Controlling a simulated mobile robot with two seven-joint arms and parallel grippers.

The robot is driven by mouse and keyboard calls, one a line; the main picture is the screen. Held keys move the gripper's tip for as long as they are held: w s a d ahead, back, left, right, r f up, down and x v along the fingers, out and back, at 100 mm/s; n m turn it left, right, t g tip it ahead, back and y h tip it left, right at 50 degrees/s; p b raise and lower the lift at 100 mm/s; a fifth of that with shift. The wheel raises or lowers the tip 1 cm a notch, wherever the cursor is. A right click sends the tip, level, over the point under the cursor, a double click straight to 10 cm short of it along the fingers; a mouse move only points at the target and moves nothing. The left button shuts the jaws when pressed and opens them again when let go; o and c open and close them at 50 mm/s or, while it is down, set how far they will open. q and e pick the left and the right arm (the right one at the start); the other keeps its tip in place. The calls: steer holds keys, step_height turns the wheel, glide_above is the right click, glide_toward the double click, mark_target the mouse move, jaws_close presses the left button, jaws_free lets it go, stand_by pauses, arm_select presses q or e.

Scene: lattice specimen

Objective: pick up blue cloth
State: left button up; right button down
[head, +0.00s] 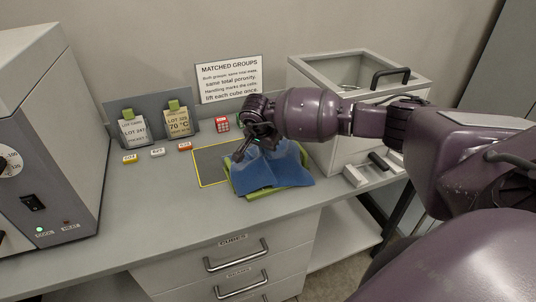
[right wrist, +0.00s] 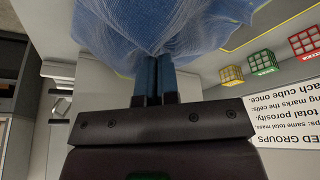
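The blue cloth (head: 268,170) lies rumpled over a green tray (head: 304,154) on the grey bench, and part of it hangs past the tray's front edge. My right gripper (head: 242,154) reaches down to the cloth's upper left part. In the right wrist view the two fingers (right wrist: 156,75) are close together, and the cloth (right wrist: 150,28) bunches up around their tips. The gripper looks shut on the cloth, though the fingertips themselves are hidden in it. Most of the cloth still rests on the tray. My left gripper is in neither view.
A yellow-outlined dark mat (head: 209,163) lies left of the tray. A red lattice cube (head: 222,124) and sample cards (head: 178,122) stand behind. A grey open-topped box (head: 330,120) stands right, a grey machine (head: 50,130) left. The bench front is clear.

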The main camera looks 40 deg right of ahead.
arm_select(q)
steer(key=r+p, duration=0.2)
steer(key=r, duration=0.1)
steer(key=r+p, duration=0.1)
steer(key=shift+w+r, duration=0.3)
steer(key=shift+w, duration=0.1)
arm_select(e)
step_height(320, 180, up, 8)
steer(key=shift+f, duration=0.2)
arm_select(q)
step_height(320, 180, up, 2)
steer(key=p, duration=0.3)
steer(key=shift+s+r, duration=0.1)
arm_select(e)
step_height(320, 180, up, 18)
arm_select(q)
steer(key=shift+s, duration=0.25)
